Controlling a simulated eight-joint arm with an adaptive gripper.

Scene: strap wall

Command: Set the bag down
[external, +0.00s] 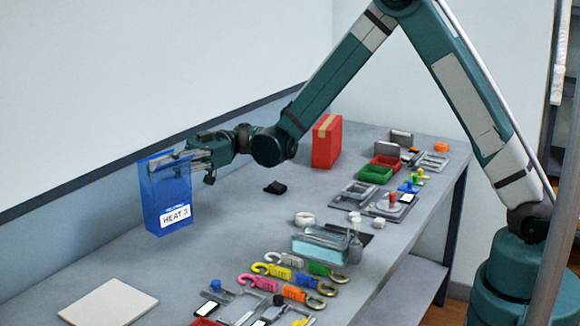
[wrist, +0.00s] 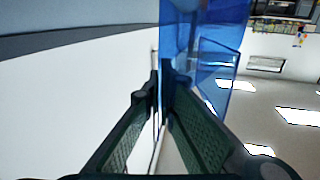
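A blue, see-through bag (external: 168,195) with a white label reading "HEAT 3" is upright near the wall, over the left part of the table. My gripper (external: 163,163) is at the bag's top edge, reaching in from the right. In the wrist view the two fingertips (wrist: 160,72) are close together with the blue film of the bag (wrist: 205,25) between and beyond them. The gripper looks shut on the bag. I cannot tell whether the bag's bottom touches the table or hangs just above it.
A white flat plate (external: 108,303) lies at the front left of the grey table (external: 240,215). A small black item (external: 275,187) and a red box (external: 327,142) are to the right. Coloured hooks, trays and a clear bin (external: 320,247) fill the front right. Table around the bag is bare.

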